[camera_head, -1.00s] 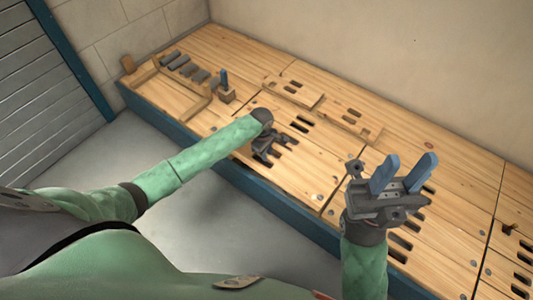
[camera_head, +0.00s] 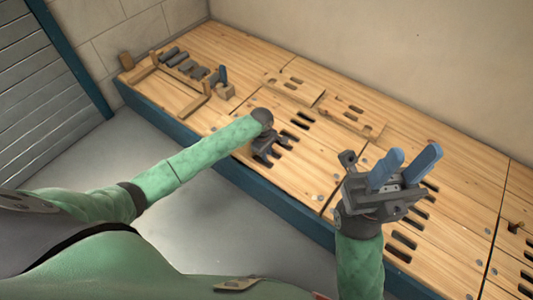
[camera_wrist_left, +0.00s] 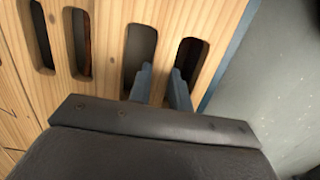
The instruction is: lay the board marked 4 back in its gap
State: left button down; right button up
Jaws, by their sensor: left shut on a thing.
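My left gripper (camera_head: 266,152) is low over the front edge of the bench. In the left wrist view its two blue fingers (camera_wrist_left: 162,88) reach into neighbouring slots of a slotted wooden board (camera_wrist_left: 107,30), shut on the bar between them. In the head view the arm and gripper hide much of this board. Its number does not show, and I cannot tell whether it lies flush. My right gripper (camera_head: 405,166) is open and empty, its blue fingers pointing up above the right part of the bench.
A wooden rack with grey pieces (camera_head: 182,66) and a small block with a blue peg (camera_head: 224,90) stand at the left. The bench (camera_head: 450,170) has slotted boards at right.

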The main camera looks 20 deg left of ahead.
pick_arm(q)
jog(key=p, duration=0.3)
jog(key=shift+r, duration=0.1)
dwell(1.6)
jog(key=shift+f+p, duration=0.85)
jog(key=shift+f, duration=0.8)
dwell(0.4)
jog(key=shift+p, duration=0.75)
jog(key=shift+f, duration=0.15)
dwell(0.8)
jog(key=c, duration=1.3)
grip_release()
jog(key=shift+o, duration=0.5)
jog(key=shift+f, duration=0.15)
